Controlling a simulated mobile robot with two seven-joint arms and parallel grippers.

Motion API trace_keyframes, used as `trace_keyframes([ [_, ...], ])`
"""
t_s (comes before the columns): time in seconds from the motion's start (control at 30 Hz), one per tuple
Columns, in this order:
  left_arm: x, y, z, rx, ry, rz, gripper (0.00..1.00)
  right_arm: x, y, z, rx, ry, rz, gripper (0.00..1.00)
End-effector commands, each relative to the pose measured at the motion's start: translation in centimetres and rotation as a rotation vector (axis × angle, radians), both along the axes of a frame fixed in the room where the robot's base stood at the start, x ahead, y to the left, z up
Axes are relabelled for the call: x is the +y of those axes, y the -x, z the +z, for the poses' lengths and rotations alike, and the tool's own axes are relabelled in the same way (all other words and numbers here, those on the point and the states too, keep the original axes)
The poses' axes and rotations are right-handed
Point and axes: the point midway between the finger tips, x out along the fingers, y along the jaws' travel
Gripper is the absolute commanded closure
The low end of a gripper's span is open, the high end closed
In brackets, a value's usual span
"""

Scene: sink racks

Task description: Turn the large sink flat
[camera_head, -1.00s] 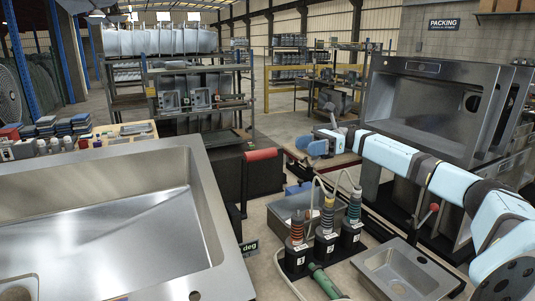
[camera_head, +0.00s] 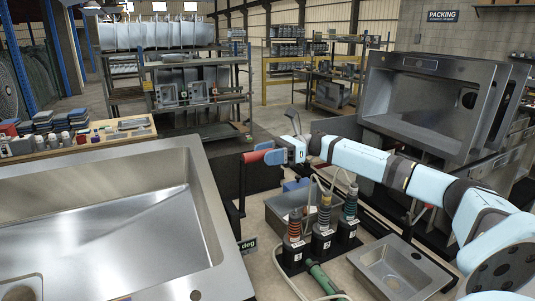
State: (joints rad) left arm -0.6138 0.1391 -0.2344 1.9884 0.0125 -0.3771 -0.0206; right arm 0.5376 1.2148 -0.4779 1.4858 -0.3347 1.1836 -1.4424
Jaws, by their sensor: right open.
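The large steel sink (camera_head: 205,200) fills the left foreground, its wide basin open upward toward me. Beyond its right rim a red handle (camera_head: 254,156) sits on a dark lever. My right gripper (camera_head: 272,155) reaches in from the right, its open blue fingers at the right end of the red handle and covering part of it. I cannot tell whether the fingers touch the handle. My left gripper is not in view.
A small sink (camera_head: 395,268) and several dark bottles with coloured springs (camera_head: 323,228) stand below my right arm. Another big sink (camera_head: 425,100) stands on its side at the right. A sign reading "deg" (camera_head: 247,245) is beside the large sink. Racks stand behind.

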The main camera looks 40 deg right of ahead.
Motion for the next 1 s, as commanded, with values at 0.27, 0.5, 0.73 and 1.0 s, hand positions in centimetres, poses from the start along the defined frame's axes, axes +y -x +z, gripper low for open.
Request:
trace_keyframes([
  [0.27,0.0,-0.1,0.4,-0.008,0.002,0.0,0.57,0.0,0.0,0.0,0.0,0.0,0.0,1.0],
  [0.5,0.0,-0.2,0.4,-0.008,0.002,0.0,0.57,-0.1,-0.3,0.0,0.011,-0.004,-0.001,1.0],
  [0.73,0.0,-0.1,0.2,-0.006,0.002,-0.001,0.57,-0.7,-2.1,0.4,0.097,-0.035,-0.003,1.0],
  [1.0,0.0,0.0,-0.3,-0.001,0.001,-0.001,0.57,-1.9,-5.7,0.4,0.271,-0.092,-0.002,1.0],
])
